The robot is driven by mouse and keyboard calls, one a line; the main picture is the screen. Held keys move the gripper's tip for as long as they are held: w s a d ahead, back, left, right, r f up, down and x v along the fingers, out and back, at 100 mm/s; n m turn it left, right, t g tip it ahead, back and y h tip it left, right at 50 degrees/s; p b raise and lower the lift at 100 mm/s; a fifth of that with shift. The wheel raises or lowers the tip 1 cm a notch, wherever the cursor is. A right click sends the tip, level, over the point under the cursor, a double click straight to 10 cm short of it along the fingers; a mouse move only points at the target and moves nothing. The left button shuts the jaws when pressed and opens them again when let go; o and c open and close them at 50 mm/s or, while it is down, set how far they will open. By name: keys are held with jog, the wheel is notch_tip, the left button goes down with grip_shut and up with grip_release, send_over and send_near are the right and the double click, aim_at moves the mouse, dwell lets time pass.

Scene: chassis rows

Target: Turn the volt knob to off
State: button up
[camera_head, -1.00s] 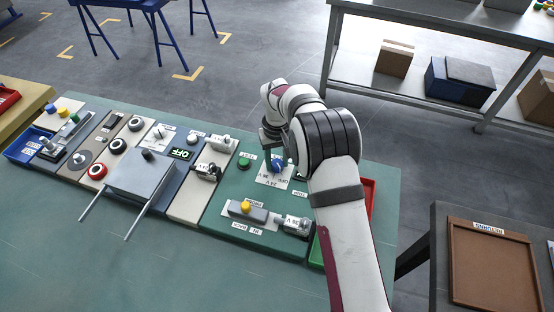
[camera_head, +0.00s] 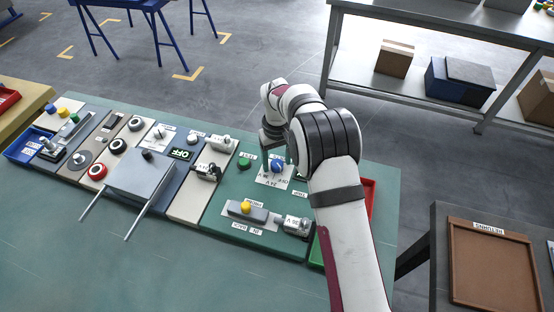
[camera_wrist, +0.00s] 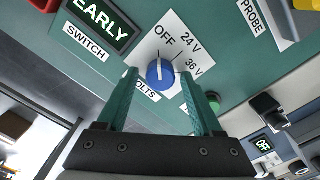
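The blue volt knob (camera_wrist: 160,74) sits on a white plate (camera_wrist: 178,38) marked OFF, 24 V and 36 V in the wrist view. Its white pointer line stands nearly upright in that view and appears to point toward OFF. The knob also shows in the head view (camera_head: 277,166) on the green panel. In the head view my gripper (camera_head: 279,152) is just above and around the knob, partly hidden by my arm.
A green button (camera_head: 244,162) sits left of the knob. A yellow-knobbed slider (camera_head: 246,208) and a grey connector (camera_head: 293,224) lie nearer. A grey box with two rods (camera_head: 145,180) stands to the left. A red tray (camera_head: 369,193) is at the panel's right edge.

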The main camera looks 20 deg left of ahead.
aim_at(278, 163)
notch_tip(278, 163, up, 16)
jog(key=shift+f, duration=0.1)
dwell(0.5)
jog(key=s+d+r+m, duration=0.65)
jog(key=s+d, duration=0.35)
jog(key=d, duration=0.3)
jog(key=s+d+f+m, duration=0.1)
jog(key=s+d+m, duration=0.1)
jog(key=s, duration=0.5)
jog(key=s+d+f+m+y, duration=0.1)
jog(key=s+d+f+m, duration=0.1)
jog(key=s+d, duration=0.2)
jog(key=s+d+f+m, duration=0.1)
jog(key=s+d+m, duration=0.2)
jog(key=s, duration=0.7)
jog(key=shift+s+f+y, duration=0.3)
jog(key=shift+s+y, duration=0.1)
